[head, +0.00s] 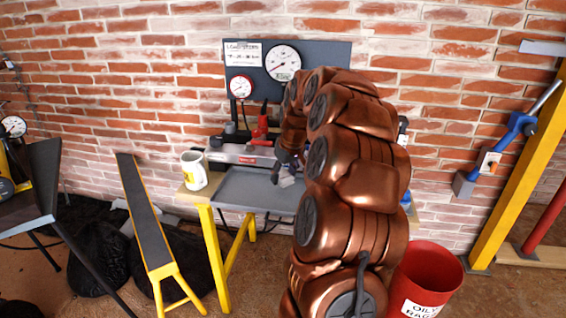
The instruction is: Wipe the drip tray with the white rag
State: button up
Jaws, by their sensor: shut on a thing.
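The drip tray (240,192) is a shallow dark grey tray on a yellow-legged bench by the brick wall. My gripper (285,170) is over the right part of the tray, with its fingers pointing down. It is shut on a small pale bundle, the white rag (287,182), which shows just below the fingertips. I cannot tell whether the rag touches the tray floor. My arm hides the tray's right end.
A white mug (194,171) stands at the bench's left end. A grey machine with a red hand pump (261,130) stands behind the tray. A gauge board (310,55) hangs above. A red rag bucket (425,280) is on the floor at right. A narrow yellow-edged beam (145,212) stands left.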

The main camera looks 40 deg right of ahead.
jog(key=shift+r+p, duration=0.4)
jog(key=shift+r, duration=1.3)
